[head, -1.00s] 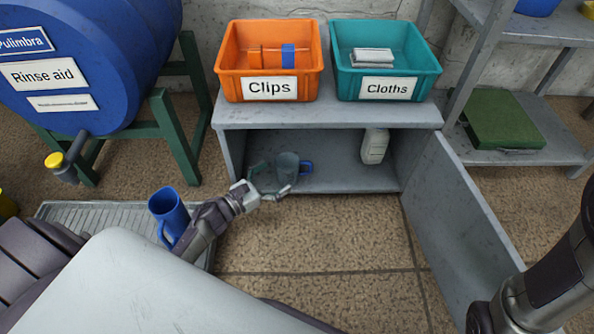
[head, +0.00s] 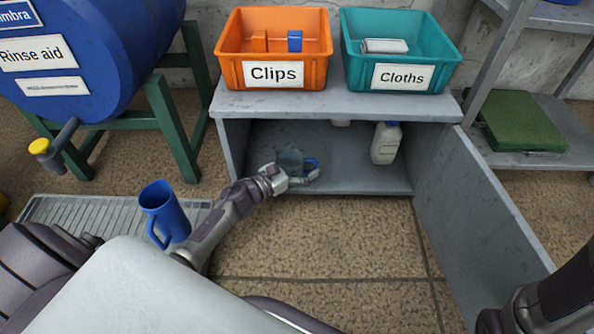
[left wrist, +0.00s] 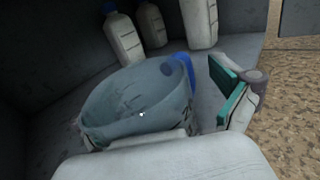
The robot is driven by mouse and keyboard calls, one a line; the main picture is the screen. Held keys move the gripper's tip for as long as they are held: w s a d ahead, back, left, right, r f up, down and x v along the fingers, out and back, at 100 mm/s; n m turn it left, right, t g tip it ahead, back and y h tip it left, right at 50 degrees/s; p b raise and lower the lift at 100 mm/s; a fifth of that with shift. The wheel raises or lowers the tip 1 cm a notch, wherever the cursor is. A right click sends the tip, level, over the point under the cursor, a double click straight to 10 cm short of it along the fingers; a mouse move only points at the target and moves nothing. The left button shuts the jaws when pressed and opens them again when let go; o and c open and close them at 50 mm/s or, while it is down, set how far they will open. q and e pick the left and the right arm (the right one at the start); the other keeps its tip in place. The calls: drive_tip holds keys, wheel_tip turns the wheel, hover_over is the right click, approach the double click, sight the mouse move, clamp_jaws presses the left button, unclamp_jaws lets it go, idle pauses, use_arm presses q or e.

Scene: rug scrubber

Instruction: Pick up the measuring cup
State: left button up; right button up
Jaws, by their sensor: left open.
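The measuring cup (head: 290,160) is a see-through grey cup with a blue handle. It stands on the floor of the low grey cabinet, near its front left. In the left wrist view the cup (left wrist: 135,100) fills the middle, its blue handle on the far right side. My left gripper (head: 298,174) is open and close in front of the cup. One finger with a teal pad (left wrist: 232,95) shows right of the cup, apart from its wall; the other finger is hidden. Only part of my right arm shows at the right edge; its gripper is out of view.
White bottles (left wrist: 124,38) stand behind the cup; one (head: 385,143) shows at the cabinet's right. The cabinet door (head: 470,215) hangs open on the right. Orange (head: 275,48) and teal (head: 400,50) bins sit on top. A blue jug (head: 164,212) stands on a grate at left.

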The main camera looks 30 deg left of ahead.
use_arm(q)
drive_tip(key=shift+c, duration=0.2)
drive_tip(key=c, duration=1.3)
